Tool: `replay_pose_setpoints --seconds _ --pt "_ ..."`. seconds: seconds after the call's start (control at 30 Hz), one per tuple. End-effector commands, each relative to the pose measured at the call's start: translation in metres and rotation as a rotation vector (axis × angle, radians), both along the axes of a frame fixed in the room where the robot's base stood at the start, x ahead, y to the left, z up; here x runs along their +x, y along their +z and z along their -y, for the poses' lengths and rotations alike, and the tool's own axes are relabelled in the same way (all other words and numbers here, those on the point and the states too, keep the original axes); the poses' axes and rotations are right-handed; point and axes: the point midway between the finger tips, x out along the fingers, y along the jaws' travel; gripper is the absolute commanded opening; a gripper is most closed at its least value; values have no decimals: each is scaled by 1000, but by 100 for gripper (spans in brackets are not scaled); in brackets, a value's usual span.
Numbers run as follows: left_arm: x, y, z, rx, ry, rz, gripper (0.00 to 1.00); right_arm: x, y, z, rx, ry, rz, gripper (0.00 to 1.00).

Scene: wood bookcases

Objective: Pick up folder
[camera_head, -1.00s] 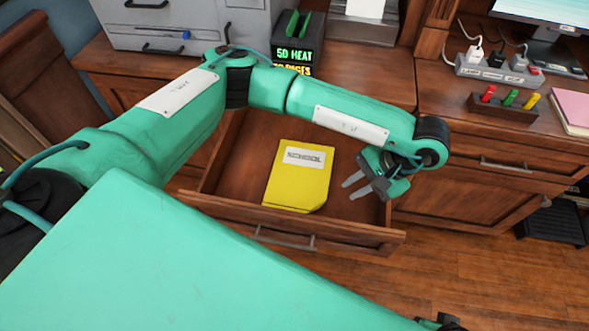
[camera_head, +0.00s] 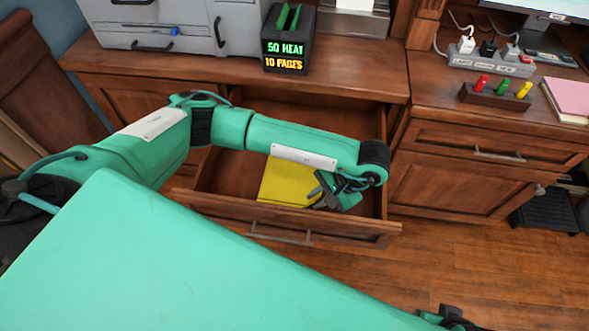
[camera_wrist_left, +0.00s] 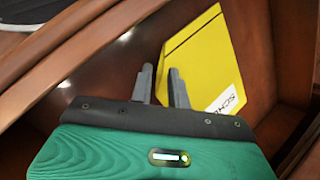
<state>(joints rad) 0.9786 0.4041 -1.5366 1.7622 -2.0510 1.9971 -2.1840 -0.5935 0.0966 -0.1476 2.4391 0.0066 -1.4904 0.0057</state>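The yellow folder (camera_head: 286,181) lies flat in the open wooden drawer (camera_head: 225,176). In the head view my left arm and gripper cover its upper and right parts. In the left wrist view the folder (camera_wrist_left: 208,62) shows with part of its white label at the lower right. My left gripper (camera_head: 318,190) is in the drawer area over the folder's right side. Its two fingers (camera_wrist_left: 160,85) are apart with nothing between them. I cannot tell the exact height of the fingertips above the folder. My right gripper is not clearly visible.
The drawer's front wall with its handle (camera_head: 280,236) stands nearest to me. A device with a lit display (camera_head: 284,56) stands on the cabinet above. A power strip (camera_head: 490,62), a block with coloured pegs (camera_head: 495,96) and a pink pad (camera_head: 570,100) are on the right desk.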

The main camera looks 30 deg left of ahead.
Motion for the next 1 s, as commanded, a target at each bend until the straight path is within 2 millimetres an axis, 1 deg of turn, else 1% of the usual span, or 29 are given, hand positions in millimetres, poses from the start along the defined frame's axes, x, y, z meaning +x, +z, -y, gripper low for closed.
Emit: replay_pose_setpoints --seconds 0.03,0.13,0.37,0.4,0.47,0.5,0.83,1.0 --pt "-2 -7 -4 1 3 -3 18 0 0 0 0 0 0 36" --pt "-3 -14 -7 0 1 -1 18 0 -1 0 0 0 -2 36" --pt "-3 -15 -8 -1 -1 0 18 0 -3 0 -1 0 -6 36" --pt "-3 -15 -8 -1 -1 0 16 0 -3 0 -1 0 -6 36" --pt "-3 -15 -8 -1 -1 0 4 0 -3 0 -1 0 -6 36" --pt "-3 -15 -8 -1 -1 0 0 0 -3 0 -1 0 -6 36" --pt "-3 -15 -8 0 0 1 0 0 -2 0 -1 0 -5 36" --pt "-2 -6 -8 -1 0 2 0 0 -1 0 -1 0 -3 36"
